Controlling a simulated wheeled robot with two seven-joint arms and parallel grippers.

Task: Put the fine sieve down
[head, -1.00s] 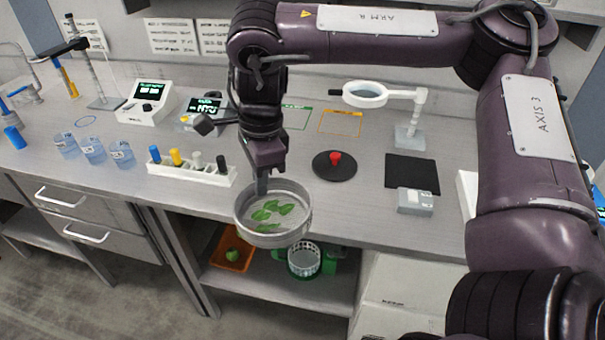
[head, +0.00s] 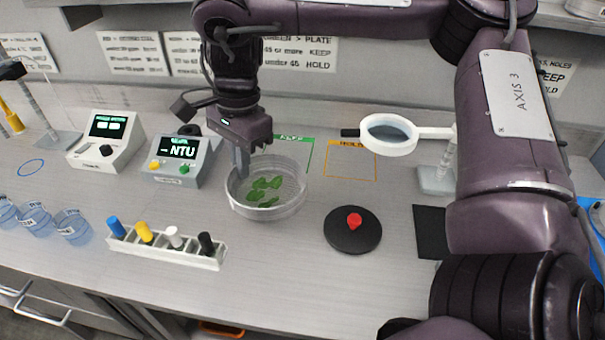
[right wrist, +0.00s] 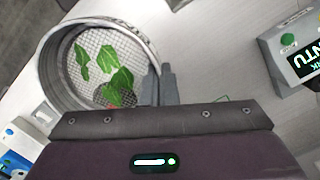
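The fine sieve (head: 268,211) is a round metal ring with a mesh floor, and several green leaves (head: 263,184) lie in it. My right gripper (head: 241,166) points down and is shut on the left part of its rim. In the right wrist view the fingers (right wrist: 161,86) pinch the rim of the sieve (right wrist: 58,42), and the leaves lie on the mesh. The sieve is about level over the bench, in front of the green-outlined KEEP square (head: 305,154). I cannot tell whether its base touches the bench. My left gripper is out of view.
Right of the sieve are a black disc with a red knob (head: 353,230), a HOLD square (head: 350,172) and a magnifier on a stand (head: 389,135). The NTU meter (head: 183,160) stands left.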

